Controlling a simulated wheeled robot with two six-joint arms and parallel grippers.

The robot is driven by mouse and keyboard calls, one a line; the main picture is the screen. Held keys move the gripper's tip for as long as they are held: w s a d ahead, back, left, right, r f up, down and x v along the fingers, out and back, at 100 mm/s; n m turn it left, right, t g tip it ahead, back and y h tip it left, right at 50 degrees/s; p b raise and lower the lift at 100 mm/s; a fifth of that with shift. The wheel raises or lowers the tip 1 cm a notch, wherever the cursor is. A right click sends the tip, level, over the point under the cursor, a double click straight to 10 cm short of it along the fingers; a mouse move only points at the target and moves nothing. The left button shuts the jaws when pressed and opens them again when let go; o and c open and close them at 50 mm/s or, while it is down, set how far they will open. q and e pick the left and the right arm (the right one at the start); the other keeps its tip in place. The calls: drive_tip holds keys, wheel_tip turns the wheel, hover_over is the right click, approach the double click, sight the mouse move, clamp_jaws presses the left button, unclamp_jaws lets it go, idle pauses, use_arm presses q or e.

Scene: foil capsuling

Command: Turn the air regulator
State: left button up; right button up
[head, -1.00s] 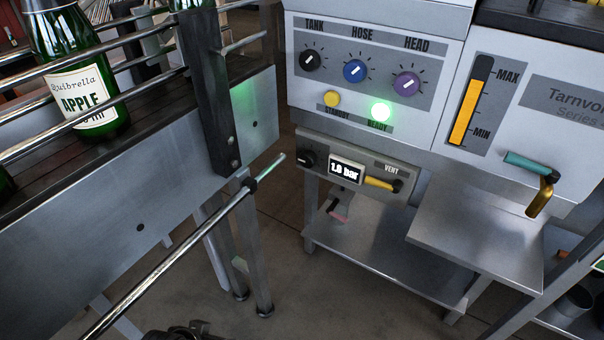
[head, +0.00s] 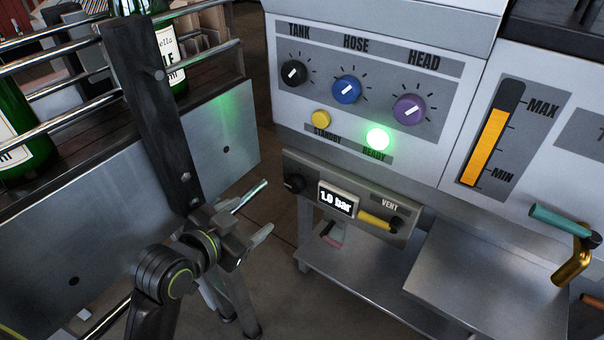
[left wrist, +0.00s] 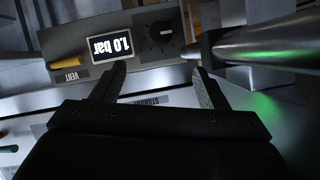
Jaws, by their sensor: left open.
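The air regulator is a small black knob (head: 294,184) on the grey panel left of the display (head: 338,199), which reads 1.0 bar. In the left wrist view the knob (left wrist: 161,33) with its white pointer mark lies beyond the fingertips, roughly between them, and the display (left wrist: 110,45) appears upside down. My left gripper (head: 254,214) is open and empty, left of and below the knob in the head view, and apart from it. The left wrist view shows its two spread fingers (left wrist: 159,70). My right gripper is not in view.
The conveyor's side plate (head: 215,135) with green bottles stands at the left. A yellow vent lever (head: 374,219) is right of the display. Three dials sit above, beside a lit green lamp (head: 377,139).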

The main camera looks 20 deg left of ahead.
use_arm(q)
drive_tip(key=b, duration=0.4)
approach(293, 186)
drive_tip(key=x, duration=0.8)
drive_tip(key=shift+a+f, duration=0.1)
drive_tip(key=shift+f, duration=0.1)
drive_tip(key=shift+w+f, duration=0.15)
drive_tip(key=shift+w, duration=0.55)
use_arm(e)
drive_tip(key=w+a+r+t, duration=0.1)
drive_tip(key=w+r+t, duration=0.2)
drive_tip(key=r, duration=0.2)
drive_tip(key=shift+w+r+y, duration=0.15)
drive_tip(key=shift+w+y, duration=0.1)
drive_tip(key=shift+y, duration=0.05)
use_arm(q)
drive_tip(key=c, duration=1)
